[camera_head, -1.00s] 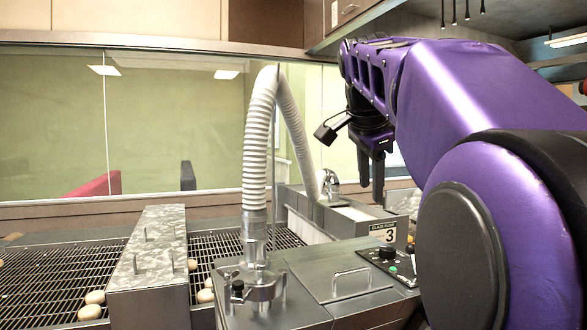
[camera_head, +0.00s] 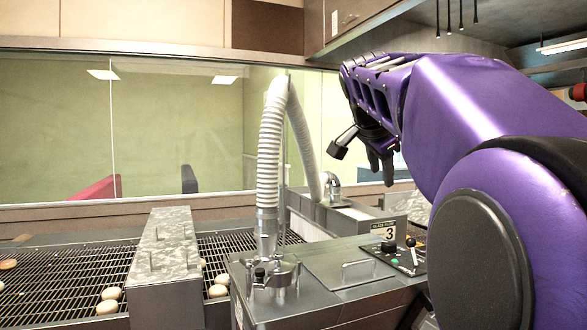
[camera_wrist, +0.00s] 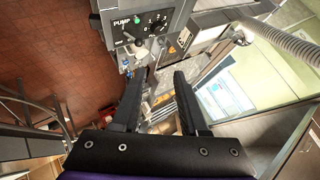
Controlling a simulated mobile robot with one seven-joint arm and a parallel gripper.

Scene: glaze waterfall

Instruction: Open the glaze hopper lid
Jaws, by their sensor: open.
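The lid handle cannot be made out in the wrist view.
A ribbed white hose (camera_head: 270,150) rises from a clamp left of the lid. A control panel (camera_head: 398,258) with knob and lever sits right of it, with the pump panel (camera_wrist: 143,30) in the wrist view. A wire conveyor (camera_head: 60,275) carries several doughnuts.

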